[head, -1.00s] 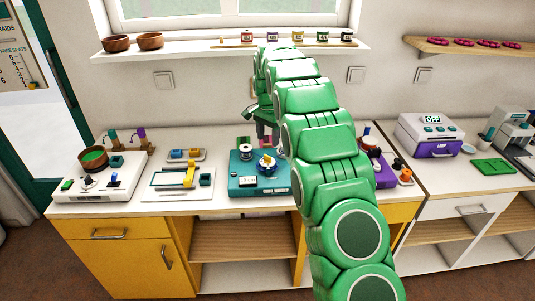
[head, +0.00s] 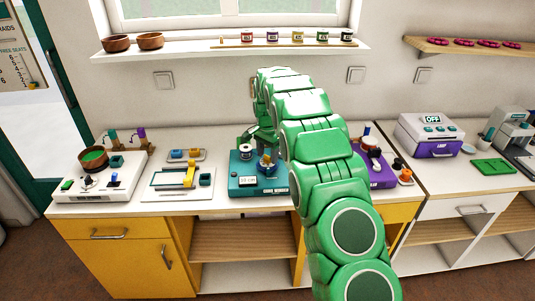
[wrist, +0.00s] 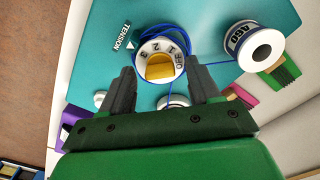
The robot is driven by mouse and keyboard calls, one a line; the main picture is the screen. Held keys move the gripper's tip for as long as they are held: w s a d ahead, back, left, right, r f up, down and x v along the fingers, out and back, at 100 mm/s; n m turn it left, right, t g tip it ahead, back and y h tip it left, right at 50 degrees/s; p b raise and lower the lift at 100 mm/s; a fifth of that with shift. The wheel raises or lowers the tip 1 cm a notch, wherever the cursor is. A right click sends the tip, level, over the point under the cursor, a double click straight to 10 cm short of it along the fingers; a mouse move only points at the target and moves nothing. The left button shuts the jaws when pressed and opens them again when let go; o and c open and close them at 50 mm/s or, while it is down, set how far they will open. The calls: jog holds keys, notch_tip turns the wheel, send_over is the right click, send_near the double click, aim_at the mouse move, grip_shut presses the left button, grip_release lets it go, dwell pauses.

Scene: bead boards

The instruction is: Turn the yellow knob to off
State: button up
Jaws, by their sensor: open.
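The teal cord winder (head: 250,191) stands on the counter in the head view. In the wrist view its top (wrist: 215,22) carries a white dial (wrist: 142,57) with a yellow knob (wrist: 160,67) at its centre. The dial reads 3, 2, 1, OFF. A white triangle by the word TENSION points at the dial, nearest the 3; OFF is at the right. My gripper (wrist: 161,72) is open, one dark finger on each side of the knob. I cannot tell whether they touch it. In the head view my arm partly hides the knob (head: 266,164).
A spool (wrist: 250,46) stands right of the dial, with blue cord (wrist: 215,63) running past the right finger. A yellow-and-white device (head: 187,178) lies left of the winder, and a purple device (head: 378,172) stands right, behind my arm.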

jog(key=c, duration=1)
jog(key=shift+c, duration=0.2)
